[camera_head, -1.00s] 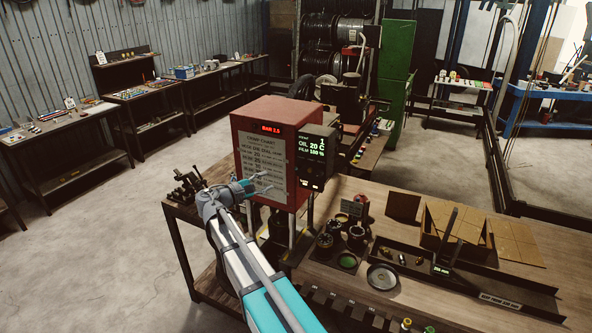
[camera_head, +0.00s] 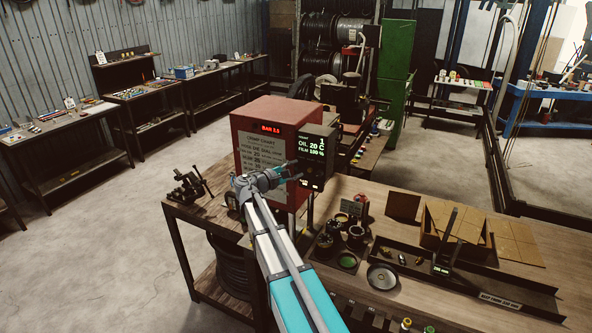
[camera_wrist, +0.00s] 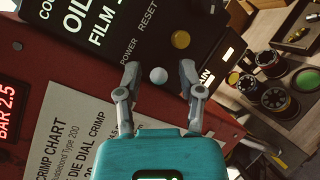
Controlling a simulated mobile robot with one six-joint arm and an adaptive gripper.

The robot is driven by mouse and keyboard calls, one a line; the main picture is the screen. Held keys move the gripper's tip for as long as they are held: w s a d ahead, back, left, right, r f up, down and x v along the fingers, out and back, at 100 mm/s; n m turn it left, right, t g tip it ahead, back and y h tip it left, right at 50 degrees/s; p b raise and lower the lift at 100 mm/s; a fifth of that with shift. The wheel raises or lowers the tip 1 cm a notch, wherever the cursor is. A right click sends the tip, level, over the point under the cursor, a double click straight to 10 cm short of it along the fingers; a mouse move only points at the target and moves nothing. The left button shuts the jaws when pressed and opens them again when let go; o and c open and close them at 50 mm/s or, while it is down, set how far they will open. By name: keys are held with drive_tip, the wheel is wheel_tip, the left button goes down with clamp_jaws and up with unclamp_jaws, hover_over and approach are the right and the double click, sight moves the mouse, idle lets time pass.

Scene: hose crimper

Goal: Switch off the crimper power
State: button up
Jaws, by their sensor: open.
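The crimper (camera_head: 265,150) is a red cabinet on the wooden bench, with a crimp chart on its front and a red "BAR" readout. Its dark control panel (camera_head: 312,155) is at the right and reads oil 20 C and film 100 %. In the wrist view a white round button (camera_wrist: 158,76) sits by the label POWER, and a yellow button (camera_wrist: 181,39) by RESET. My gripper (camera_wrist: 159,78) is open and empty, with its fingertips on either side of the white button in that view. Whether it touches the panel I cannot tell. In the head view my gripper (camera_head: 290,172) overlaps the panel's lower left.
Round dies (camera_head: 330,240) and a metal dish (camera_head: 381,276) lie on the bench right of the crimper. A dark tray (camera_head: 470,278) and cardboard boxes (camera_head: 455,230) are further right. A small vise-like tool (camera_head: 188,187) stands at the bench's left end.

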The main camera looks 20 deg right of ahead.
drive_tip(key=shift+w+d, duration=0.1)
drive_tip(key=shift+d, duration=0.35)
clamp_jaws()
drive_tip(key=shift+a, duration=0.1)
